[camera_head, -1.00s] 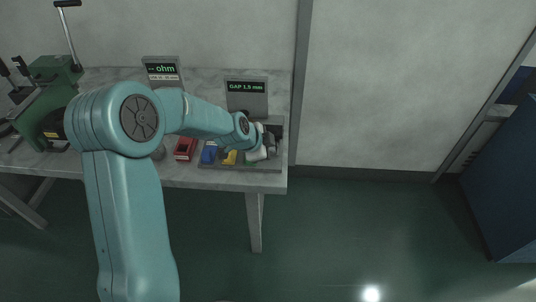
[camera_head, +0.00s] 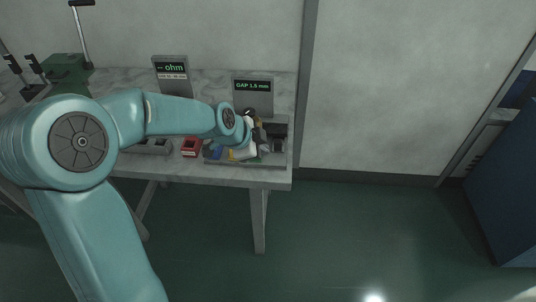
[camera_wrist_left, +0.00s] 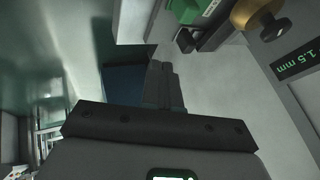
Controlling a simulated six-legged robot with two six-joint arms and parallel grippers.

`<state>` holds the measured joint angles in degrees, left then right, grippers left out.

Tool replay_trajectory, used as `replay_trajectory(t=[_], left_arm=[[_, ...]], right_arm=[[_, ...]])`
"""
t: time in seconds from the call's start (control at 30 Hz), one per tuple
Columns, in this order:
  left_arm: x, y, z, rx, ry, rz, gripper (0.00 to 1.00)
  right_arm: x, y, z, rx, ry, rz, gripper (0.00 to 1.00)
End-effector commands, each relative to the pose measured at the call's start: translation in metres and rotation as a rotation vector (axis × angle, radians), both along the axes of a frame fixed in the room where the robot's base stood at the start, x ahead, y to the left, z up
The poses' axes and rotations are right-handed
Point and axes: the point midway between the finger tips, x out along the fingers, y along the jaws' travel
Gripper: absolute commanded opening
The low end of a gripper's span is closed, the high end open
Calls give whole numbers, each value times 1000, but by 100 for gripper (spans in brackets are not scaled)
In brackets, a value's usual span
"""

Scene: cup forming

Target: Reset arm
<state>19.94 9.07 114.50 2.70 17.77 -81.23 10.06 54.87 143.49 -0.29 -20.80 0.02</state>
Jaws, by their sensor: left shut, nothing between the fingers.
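My left arm reaches from the left across the grey marble-topped bench (camera_head: 215,80). My left gripper (camera_head: 274,131) is over the dark tray at the bench's right end. In the left wrist view its two fingers (camera_wrist_left: 164,84) are together with nothing between them. The gap display (camera_head: 253,86), reading "GAP 1.5 mm", stands just behind the wrist. Its lettering also shows at the right edge of the left wrist view (camera_wrist_left: 297,60). My right gripper is not in view.
The tray (camera_head: 240,163) carries a blue part (camera_head: 213,152) and a yellow part. A red block (camera_head: 191,147) lies left of it. An ohm display (camera_head: 171,75) and a green hand press (camera_head: 68,72) stand farther left. The floor right of the bench is clear, up to a blue cabinet (camera_head: 505,185).

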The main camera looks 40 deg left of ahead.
Motion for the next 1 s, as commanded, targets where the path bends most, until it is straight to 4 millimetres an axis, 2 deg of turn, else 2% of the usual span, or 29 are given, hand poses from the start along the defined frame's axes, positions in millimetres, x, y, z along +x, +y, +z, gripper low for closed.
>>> replay_trajectory(t=[0.2,0.77,0.87,0.97,1.0], left_arm=[[-12,1,15,0,0,0,0],[-14,-1,14,-3,3,1,0],[-14,-12,-6,-45,36,28,0],[-17,-41,-55,-150,121,114,0],[-22,-58,-81,-205,170,164,0]], right_arm=[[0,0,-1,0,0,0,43],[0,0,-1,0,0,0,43],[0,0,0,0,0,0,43],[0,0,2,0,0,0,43],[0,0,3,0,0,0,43]])
